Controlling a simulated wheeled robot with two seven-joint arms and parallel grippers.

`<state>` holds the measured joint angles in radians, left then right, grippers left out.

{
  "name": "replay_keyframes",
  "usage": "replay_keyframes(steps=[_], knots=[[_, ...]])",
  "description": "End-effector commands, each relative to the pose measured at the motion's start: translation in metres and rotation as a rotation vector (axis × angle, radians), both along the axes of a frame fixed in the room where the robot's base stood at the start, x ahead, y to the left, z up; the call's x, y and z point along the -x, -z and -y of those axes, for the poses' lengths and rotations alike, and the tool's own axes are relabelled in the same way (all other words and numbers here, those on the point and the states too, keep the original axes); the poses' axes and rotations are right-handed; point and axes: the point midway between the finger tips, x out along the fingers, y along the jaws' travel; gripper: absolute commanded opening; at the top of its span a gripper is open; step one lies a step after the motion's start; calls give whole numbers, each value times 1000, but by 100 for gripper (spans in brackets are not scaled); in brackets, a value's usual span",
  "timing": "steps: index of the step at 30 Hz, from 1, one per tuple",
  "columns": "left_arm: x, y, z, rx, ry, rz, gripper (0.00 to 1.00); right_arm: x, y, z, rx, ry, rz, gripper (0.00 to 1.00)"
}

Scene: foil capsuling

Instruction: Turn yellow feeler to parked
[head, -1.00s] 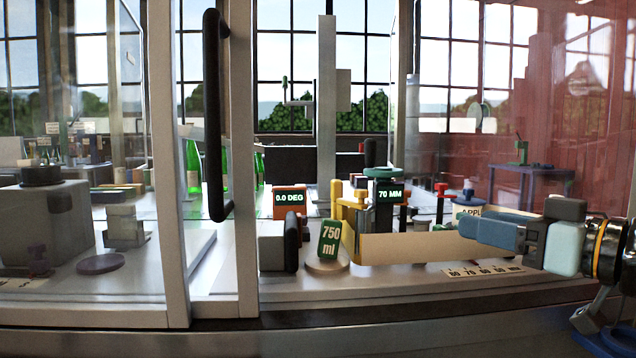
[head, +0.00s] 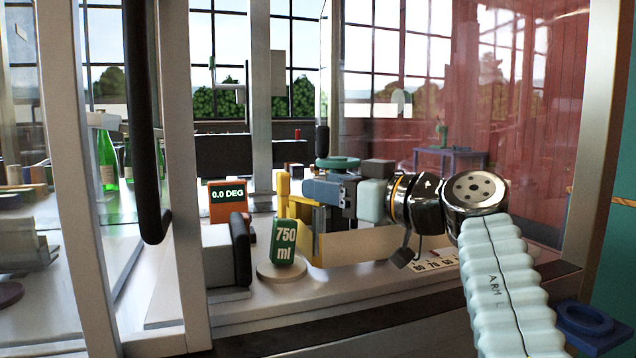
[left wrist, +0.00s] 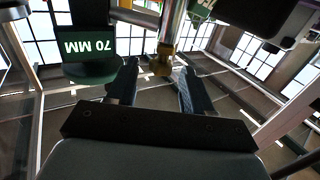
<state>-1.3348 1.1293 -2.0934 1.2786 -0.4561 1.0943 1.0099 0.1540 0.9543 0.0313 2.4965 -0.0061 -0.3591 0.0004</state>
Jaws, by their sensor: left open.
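The yellow feeler (head: 283,186) appears as upright yellow parts behind the green 750 ml sign (head: 285,243). More yellow (head: 317,247) shows below my gripper; I cannot tell which part turns. My left gripper (head: 308,188) is open, its blue-grey fingers pointing left at the yellow parts, just under a green round top (head: 338,162). In the left wrist view, a dull yellow-brass piece (left wrist: 163,62) sits between and beyond the open fingertips (left wrist: 156,76); contact cannot be told. My right gripper is out of view.
An orange 0.0 DEG display (head: 228,195) stands behind a grey block with a black pad (head: 240,250). A cream strip (head: 375,245) and a number scale (head: 435,262) lie in front. A post with a black handle (head: 143,120) and a red transparent panel (head: 480,60) flank the opening.

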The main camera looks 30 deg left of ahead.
Motion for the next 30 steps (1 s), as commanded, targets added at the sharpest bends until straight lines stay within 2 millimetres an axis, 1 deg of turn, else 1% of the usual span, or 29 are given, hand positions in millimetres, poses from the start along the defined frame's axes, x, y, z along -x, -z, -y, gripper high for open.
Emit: replay_keyframes(steps=[1, 3, 6, 15, 17, 25, 30], knots=[[-1, -1, -8, 2, -2, 0, 51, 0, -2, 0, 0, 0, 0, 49], [-3, -1, -16, 1, -1, 0, 51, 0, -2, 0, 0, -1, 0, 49], [-4, 0, -22, 0, -1, -1, 51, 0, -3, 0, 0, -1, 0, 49], [-4, 0, -25, -1, 0, -1, 51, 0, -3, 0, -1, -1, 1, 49], [-5, 0, -24, -1, 0, -1, 43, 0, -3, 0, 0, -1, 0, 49], [-4, 0, -24, -1, 1, 0, 2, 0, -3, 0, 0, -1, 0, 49], [-4, 1, -24, 0, 11, 0, 1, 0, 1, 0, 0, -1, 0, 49]])
